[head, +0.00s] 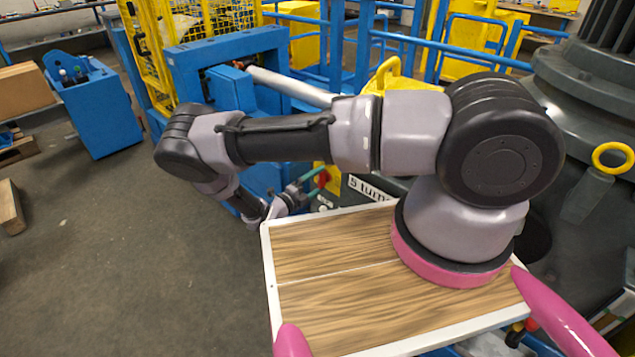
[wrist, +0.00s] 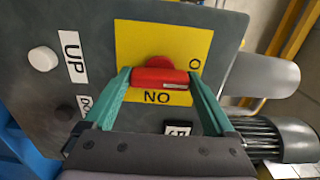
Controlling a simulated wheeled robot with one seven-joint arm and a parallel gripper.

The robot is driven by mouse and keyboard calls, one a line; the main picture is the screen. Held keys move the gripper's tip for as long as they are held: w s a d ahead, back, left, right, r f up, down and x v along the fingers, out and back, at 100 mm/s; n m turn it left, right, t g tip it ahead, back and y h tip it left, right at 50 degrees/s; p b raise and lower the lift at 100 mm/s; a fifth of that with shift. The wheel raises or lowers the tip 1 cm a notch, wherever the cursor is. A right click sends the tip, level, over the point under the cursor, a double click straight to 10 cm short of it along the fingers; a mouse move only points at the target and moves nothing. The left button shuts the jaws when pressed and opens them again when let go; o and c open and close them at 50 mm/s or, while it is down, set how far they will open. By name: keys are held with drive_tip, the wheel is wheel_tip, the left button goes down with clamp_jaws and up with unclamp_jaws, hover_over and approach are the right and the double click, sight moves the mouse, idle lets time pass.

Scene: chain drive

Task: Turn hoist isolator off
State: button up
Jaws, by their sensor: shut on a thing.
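The hoist isolator is a red rotary handle (wrist: 160,78) on a yellow plate (wrist: 135,40) in the wrist view. The plate's ON label shows upside down below the handle. Part of another label, an O, shows to its right. The handle lies level across the picture. My gripper (wrist: 160,82) has its two teal fingers at the handle's two ends and is shut on it. In the head view my gripper (head: 314,182) reaches the red handle (head: 323,180) beside the yellow plate; my arm hides much of the panel.
The grey panel also carries a white button (wrist: 43,59) by an UP label (wrist: 72,57) and a dark button (wrist: 65,112) below it. A grey cylinder (wrist: 265,78) and a finned motor (wrist: 285,138) lie to the right. Open floor (head: 110,240) is at left.

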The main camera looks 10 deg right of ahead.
drive_tip(key=o, duration=1.1)
drive_tip(key=shift+a, duration=0.1)
drive_tip(key=shift+c, duration=0.2)
drive_tip(key=v, duration=1.1)
